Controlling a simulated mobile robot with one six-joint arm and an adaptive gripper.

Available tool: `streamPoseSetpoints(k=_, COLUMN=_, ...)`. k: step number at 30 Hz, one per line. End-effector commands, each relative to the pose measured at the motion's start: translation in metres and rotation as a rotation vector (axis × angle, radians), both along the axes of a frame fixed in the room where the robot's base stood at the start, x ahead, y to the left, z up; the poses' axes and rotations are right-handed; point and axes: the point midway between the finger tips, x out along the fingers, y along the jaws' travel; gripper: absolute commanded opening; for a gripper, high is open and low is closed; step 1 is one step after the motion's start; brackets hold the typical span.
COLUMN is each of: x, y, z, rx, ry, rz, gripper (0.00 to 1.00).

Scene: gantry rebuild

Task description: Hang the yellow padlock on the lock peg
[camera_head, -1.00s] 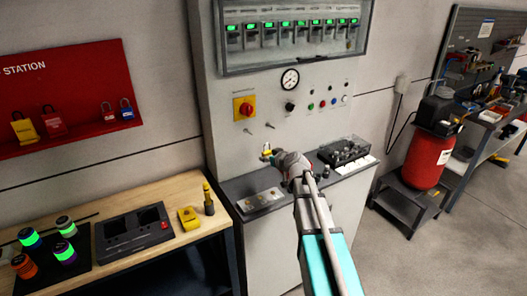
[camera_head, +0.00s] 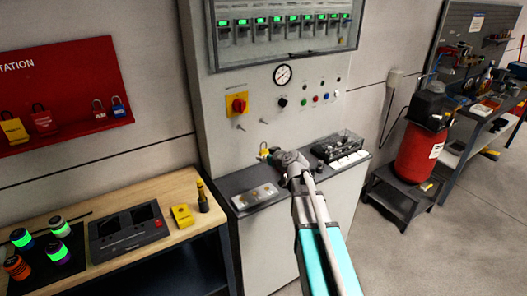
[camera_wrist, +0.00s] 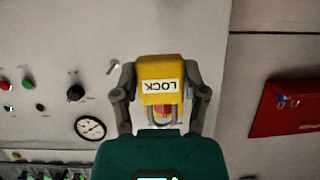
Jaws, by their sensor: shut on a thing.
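My gripper (camera_wrist: 160,95) is shut on the yellow padlock (camera_wrist: 162,72), holding it by its sides. The padlock's LOCK label reads upside down in the wrist view, with the shackle toward the picture's bottom. In the head view the padlock (camera_head: 264,150) is a small yellow patch at my gripper (camera_head: 268,156), in front of the panel and below the pegs. Two short metal pegs (camera_head: 241,127) (camera_head: 265,121) stick out under the red-and-yellow switch (camera_head: 238,104). One peg (camera_wrist: 113,66) shows left of the padlock in the wrist view; the other is hidden. Which is the lock peg I cannot tell.
A console ledge (camera_head: 233,188) with buttons and a clear-covered box (camera_head: 338,147) lies below my gripper. A gauge (camera_head: 282,75) and knobs are on the panel. A red lock station (camera_head: 75,85) hangs left, above a wooden bench (camera_head: 140,192). A red tank (camera_head: 421,152) stands right.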

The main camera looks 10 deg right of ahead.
Motion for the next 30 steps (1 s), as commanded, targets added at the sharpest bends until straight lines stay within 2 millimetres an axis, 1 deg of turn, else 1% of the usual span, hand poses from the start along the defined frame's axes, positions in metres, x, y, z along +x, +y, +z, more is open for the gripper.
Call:
streamPoseSetpoints(k=7, x=0.001, y=0.001, z=0.0, rx=0.004, ry=0.0, rz=-0.001, gripper=0.0)
streamPoseSetpoints(k=11, x=0.007, y=0.003, z=0.001, rx=0.023, ry=0.004, rz=-0.003, gripper=0.0)
streamPoseSetpoints(k=24, x=0.046, y=0.028, z=0.005, rx=0.175, ry=0.037, rz=-0.017, gripper=0.0)
streamPoseSetpoints(k=30, x=0.055, y=0.034, z=0.006, rx=0.218, ry=0.048, rz=-0.022, gripper=0.0)
